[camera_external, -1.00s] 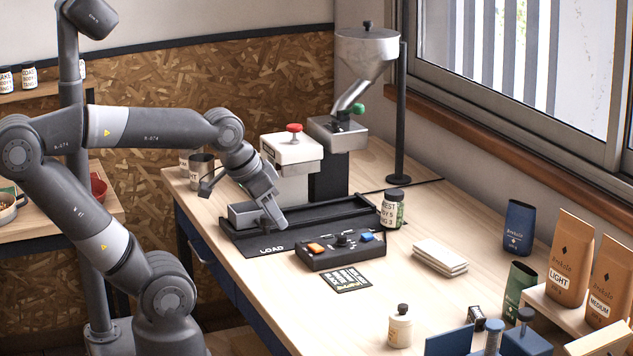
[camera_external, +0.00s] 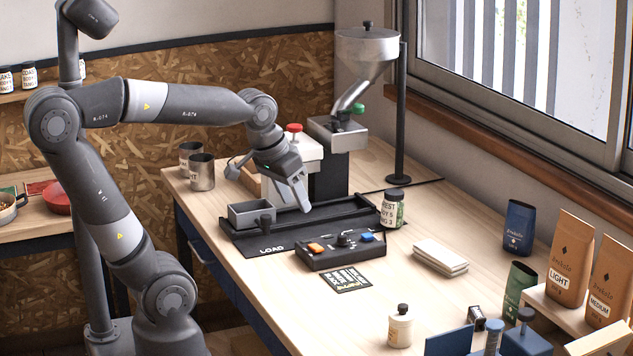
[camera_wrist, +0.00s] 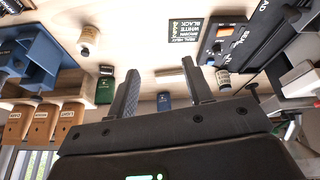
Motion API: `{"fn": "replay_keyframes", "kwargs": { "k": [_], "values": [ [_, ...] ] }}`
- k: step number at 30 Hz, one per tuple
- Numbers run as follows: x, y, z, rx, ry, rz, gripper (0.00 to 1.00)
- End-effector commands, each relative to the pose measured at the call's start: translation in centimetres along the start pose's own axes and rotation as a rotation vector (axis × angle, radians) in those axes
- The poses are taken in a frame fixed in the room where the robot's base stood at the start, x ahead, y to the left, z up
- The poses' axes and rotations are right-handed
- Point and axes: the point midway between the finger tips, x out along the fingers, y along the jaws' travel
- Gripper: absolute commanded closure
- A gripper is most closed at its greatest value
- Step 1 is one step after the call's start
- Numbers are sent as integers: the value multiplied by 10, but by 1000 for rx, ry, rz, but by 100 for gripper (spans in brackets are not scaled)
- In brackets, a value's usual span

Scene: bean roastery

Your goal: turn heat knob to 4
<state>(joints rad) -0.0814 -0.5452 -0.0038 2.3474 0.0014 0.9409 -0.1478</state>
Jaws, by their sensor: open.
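The black control box (camera_external: 341,252) sits on the table in front of the roaster. It has an orange switch (camera_external: 316,248), a dark heat knob (camera_external: 343,240) in the middle and a blue button (camera_external: 366,237) at the right. My gripper (camera_external: 303,207) is open and empty, behind and to the left of the box and above the black tray. In the wrist view my gripper's two fingers (camera_wrist: 160,82) stand apart with nothing between them. The control box (camera_wrist: 222,40) shows at the upper right there. The knob's setting is too small to read.
A grey metal bin (camera_external: 252,214) sits at the left end of the black tray (camera_external: 275,238). A dark label card (camera_external: 347,279) lies in front of the control box. A labelled jar (camera_external: 393,208) stands right of the tray. White cloths (camera_external: 440,256) lie farther right.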

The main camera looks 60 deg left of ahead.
Motion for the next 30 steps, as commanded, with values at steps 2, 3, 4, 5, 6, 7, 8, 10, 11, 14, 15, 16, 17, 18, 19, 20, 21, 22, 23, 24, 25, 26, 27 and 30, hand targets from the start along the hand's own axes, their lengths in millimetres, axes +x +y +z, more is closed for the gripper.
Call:
{"fn": "replay_keyframes", "kwargs": {
  "k": [2, 3, 4, 5, 6, 7, 8, 10, 11, 14, 15, 16, 17, 18, 19, 20, 21, 22, 23, 24, 25, 26, 27, 30],
  "values": [
    [8, -7, -23, -79, -37, -19, 54],
    [12, -10, -33, -119, -53, -28, 54],
    [15, -13, -41, -150, -64, -34, 54],
    [18, -16, -50, -180, -75, -41, 54],
    [23, -20, -60, -220, -91, -50, 54],
    [27, -24, -67, -251, -103, -58, 54],
    [32, -28, -75, -281, -114, -64, 54],
    [43, -37, -92, -351, -140, -81, 54],
    [48, -41, -99, -382, -151, -89, 54],
    [67, -57, -122, -483, -187, -114, 54],
    [75, -64, -130, -525, -202, -124, 54],
    [81, -69, -136, -554, -212, -132, 54],
    [88, -75, -142, -585, -223, -140, 54],
    [97, -83, -150, -625, -237, -151, 54],
    [104, -89, -155, -656, -247, -159, 54],
    [112, -95, -161, -686, -257, -167, 54],
    [121, -103, -167, -724, -271, -178, 54],
    [128, -109, -170, -753, -281, -186, 54],
    [135, -115, -174, -779, -289, -193, 54],
    [143, -122, -179, -811, -299, -202, 54],
    [149, -127, -182, -834, -306, -209, 54],
    [154, -132, -184, -855, -312, -214, 54],
    [160, -137, -186, -878, -320, -221, 54],
    [171, -147, -191, -920, -333, -233, 54]
  ]
}}
